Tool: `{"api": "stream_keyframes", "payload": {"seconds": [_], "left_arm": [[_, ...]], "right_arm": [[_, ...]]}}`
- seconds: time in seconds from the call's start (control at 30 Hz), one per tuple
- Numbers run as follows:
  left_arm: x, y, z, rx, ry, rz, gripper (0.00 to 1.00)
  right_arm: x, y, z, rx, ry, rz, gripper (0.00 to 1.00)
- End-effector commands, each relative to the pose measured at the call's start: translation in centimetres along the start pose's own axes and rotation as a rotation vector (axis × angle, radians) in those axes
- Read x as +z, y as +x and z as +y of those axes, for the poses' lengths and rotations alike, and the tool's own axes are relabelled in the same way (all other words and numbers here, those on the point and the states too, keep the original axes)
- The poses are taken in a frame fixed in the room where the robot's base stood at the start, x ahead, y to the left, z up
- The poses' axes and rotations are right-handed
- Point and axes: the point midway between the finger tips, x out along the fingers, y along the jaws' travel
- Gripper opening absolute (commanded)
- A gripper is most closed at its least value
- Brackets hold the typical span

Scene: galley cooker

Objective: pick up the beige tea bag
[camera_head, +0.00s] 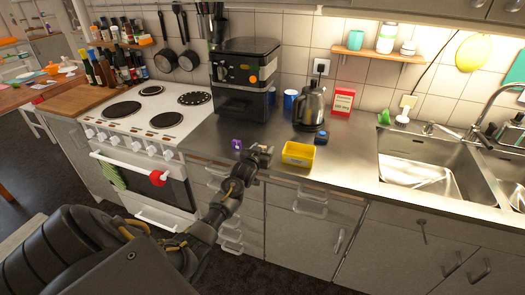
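I cannot make out a beige tea bag for certain; it may be hidden by my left gripper or too small to tell. My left gripper (264,150) is over the front of the steel counter (350,166), just left of a small open yellow box (299,154). Its fingertips are too small and dark to show whether it is open or shut, or whether it holds anything. A small purple item (237,145) lies on the counter left of the gripper. My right gripper is not in view.
A kettle (309,107), a red and white box (342,101) and a coffee machine (246,78) stand behind. A small dark blue item (320,139) lies behind the yellow box. The cooker (150,118) is left, the sink (418,174) right. The counter before the sink is clear.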

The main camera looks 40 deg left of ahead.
Motion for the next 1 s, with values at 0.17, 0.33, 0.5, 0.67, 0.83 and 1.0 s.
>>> {"api": "stream_keyframes", "payload": {"seconds": [0.17, 0.33, 0.5, 0.67, 0.83, 1.0], "left_arm": [[0.0, 0.0, 0.0, 0.0, 0.0, 0.0, 0.29], [0.0, 0.0, 0.0, 0.0, 0.0, 0.0, 0.15], [0.0, 0.0, 0.0, 0.0, 0.0, 0.0, 0.14], [-0.5, -0.1, 0.0, 0.0, 0.0, 0.001, 0.14], [-2.5, -0.3, 0.0, 0.001, 0.0, 0.006, 0.14], [-6.2, -2.4, -2.7, -0.002, 0.005, 0.006, 0.14]], "right_arm": [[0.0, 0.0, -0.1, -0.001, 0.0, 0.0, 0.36], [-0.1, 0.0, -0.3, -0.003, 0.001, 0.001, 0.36], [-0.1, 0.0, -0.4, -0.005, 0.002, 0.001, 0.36], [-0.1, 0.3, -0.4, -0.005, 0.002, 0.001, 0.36], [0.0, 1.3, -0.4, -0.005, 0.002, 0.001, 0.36], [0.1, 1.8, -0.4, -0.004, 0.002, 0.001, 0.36]]}}
